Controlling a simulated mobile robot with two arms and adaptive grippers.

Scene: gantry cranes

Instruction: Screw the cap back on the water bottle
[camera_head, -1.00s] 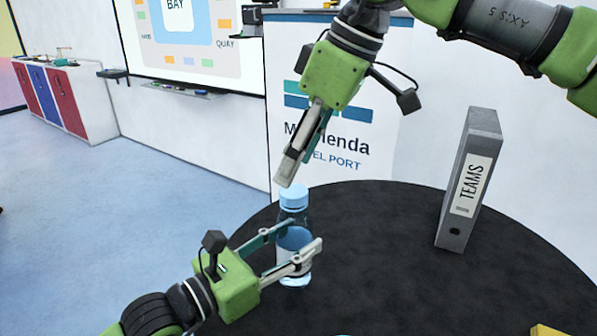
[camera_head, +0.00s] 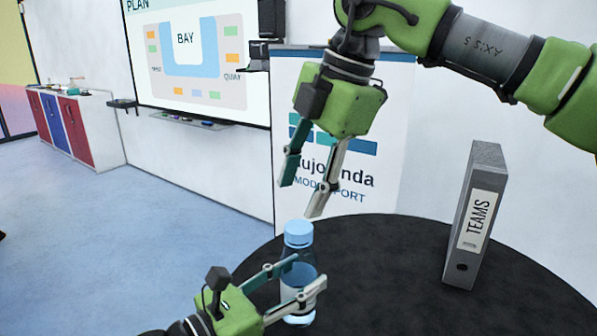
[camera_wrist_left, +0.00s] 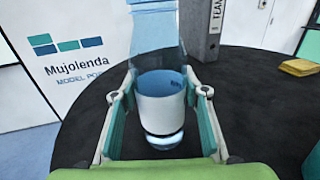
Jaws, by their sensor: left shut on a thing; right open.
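The water bottle (camera_head: 299,271) stands upright on the black round table, clear with a white label. A light blue cap (camera_head: 298,233) sits on its neck; I cannot tell how tight it is. My left gripper (camera_head: 305,277) is shut around the bottle's body from the lower left. In the left wrist view the bottle (camera_wrist_left: 160,100) stands between the fingers, its top cut off by the frame. My right gripper (camera_head: 300,200) is open and empty, pointing down just above the cap, apart from it.
A grey binder (camera_head: 474,215) marked TEAMS stands on the black table (camera_head: 400,265) to the right. A yellow object (camera_wrist_left: 297,67) lies near it in the left wrist view. A sign panel (camera_head: 390,140) stands behind the table.

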